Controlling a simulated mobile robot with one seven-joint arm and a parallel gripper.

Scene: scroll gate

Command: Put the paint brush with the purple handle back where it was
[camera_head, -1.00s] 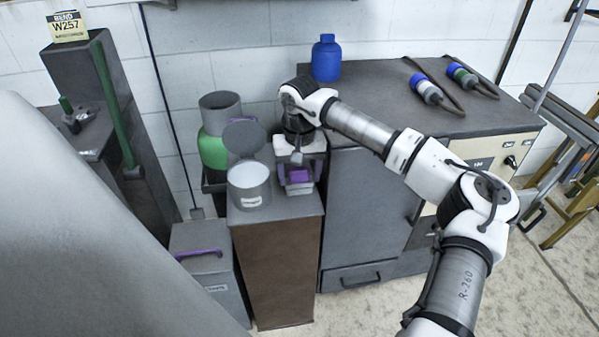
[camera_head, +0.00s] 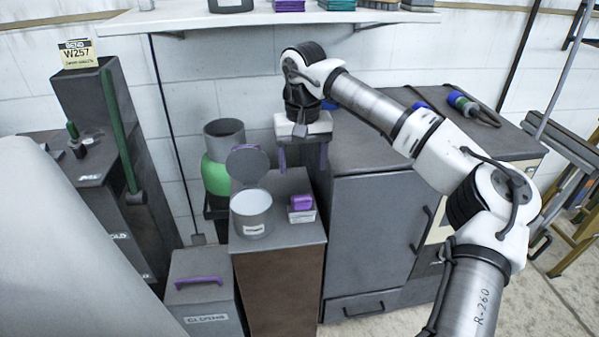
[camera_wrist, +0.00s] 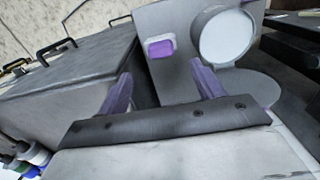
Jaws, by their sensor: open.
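I cannot make out a paint brush with a purple handle in either view. A small purple block (camera_head: 301,202) sits on a small grey-white box (camera_head: 302,216) on top of the brown pedestal (camera_head: 283,292). The purple block also shows in the wrist view (camera_wrist: 160,48), beyond and between my fingers. My gripper (camera_head: 303,160) has purple fingers; it is open and empty, above and apart from the block. In the wrist view my gripper (camera_wrist: 163,75) shows its fingers spread wide with nothing between them.
An open grey canister (camera_head: 251,214) with a raised lid stands left of the block. A green-banded cylinder (camera_head: 215,175) is behind it. A grey cabinet (camera_head: 370,225) is to the right. A wall shelf (camera_head: 230,19) holds several items. A purple-handled bin (camera_head: 208,305) stands lower left.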

